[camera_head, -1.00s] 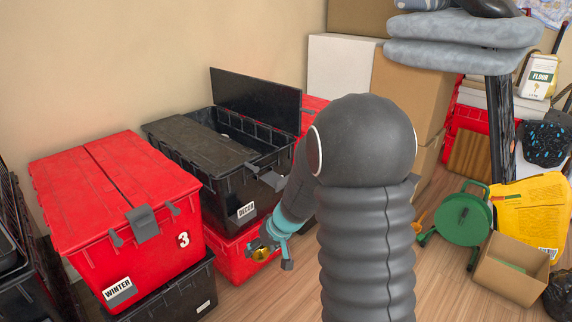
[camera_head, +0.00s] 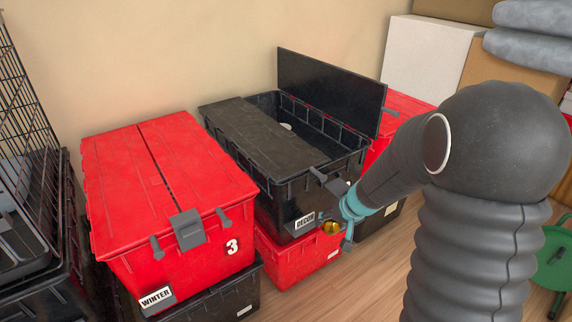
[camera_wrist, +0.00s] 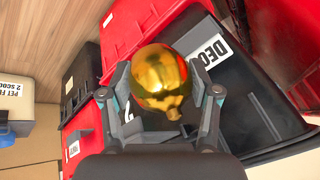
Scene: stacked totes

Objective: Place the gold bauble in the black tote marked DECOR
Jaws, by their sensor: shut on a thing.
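The gold bauble (camera_wrist: 158,78) is held between the two fingers of my gripper (camera_wrist: 160,100), which is shut on it. In the head view the bauble (camera_head: 330,227) shows small at the end of my gripper (camera_head: 345,222), in front of the black tote's front wall, below its rim. The black tote marked DECOR (camera_head: 285,205) stands on a red tote. One lid half is shut on its left; the other stands raised at the back right, so the right half is open. A small pale thing lies inside. The DECOR label (camera_wrist: 211,52) shows beside the bauble in the wrist view.
A closed red tote marked WINTER and 3 (camera_head: 170,195) stands left of the black tote, on another black tote. A wire crate (camera_head: 25,130) is at the far left. Another red tote (camera_head: 400,108) stands behind on the right. Wooden floor (camera_head: 375,270) is clear in front.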

